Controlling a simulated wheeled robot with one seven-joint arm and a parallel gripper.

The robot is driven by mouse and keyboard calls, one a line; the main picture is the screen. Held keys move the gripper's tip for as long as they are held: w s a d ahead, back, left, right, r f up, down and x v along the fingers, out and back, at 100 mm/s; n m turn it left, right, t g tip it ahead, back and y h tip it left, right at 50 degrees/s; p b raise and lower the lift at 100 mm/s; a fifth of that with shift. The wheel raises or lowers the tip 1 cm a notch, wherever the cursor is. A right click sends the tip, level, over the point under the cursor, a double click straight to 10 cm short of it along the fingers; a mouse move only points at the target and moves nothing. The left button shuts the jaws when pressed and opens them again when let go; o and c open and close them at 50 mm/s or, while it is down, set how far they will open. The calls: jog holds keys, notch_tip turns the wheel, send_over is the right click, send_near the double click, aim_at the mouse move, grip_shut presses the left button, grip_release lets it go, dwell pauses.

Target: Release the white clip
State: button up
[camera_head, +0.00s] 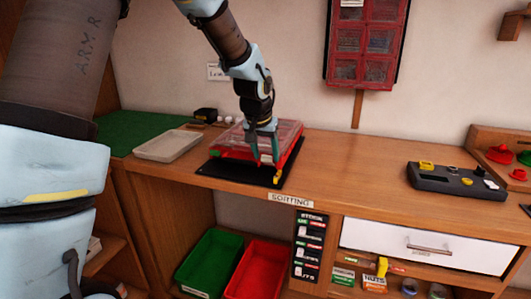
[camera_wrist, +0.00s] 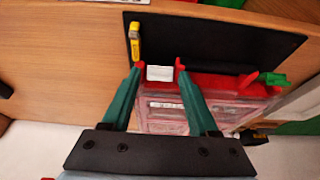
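A red box with a clear lid (camera_head: 288,134) lies on a black mat (camera_head: 207,172) at the bench's left part. In the wrist view the white clip (camera_wrist: 160,73) sits on the box's red front edge (camera_wrist: 215,82), between my fingertips. My gripper (camera_head: 265,162) points down at the box's front edge; its green fingers with red tips (camera_wrist: 158,65) stand apart on either side of the clip. A small gap seems to show beside the clip, so contact is not clear. I cannot make out the clip in the head view.
A green clip (camera_wrist: 273,79) is at the box's other side. A beige tray (camera_head: 168,146) stands left; a dark holder (camera_head: 445,181) lies right. The bench middle is clear.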

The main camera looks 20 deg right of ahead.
grip_shut()
dwell(0.3)
jog(key=b, duration=0.2)
jog(key=f+b, duration=0.1)
jog(key=b, duration=0.1)
jog(key=shift+s+a+t+h, duration=0.2)
jog(key=shift+s+t+h, duration=0.05)
jog(key=shift+t+h, duration=0.05)
jog(key=shift+s+a+t+h+b, duration=0.15)
jog(key=shift+t+h+b, duration=0.15)
jog(key=shift+b, duration=0.85)
jog(key=shift+r, duration=0.1)
jog(key=shift+o, duration=1.2)
grip_release()
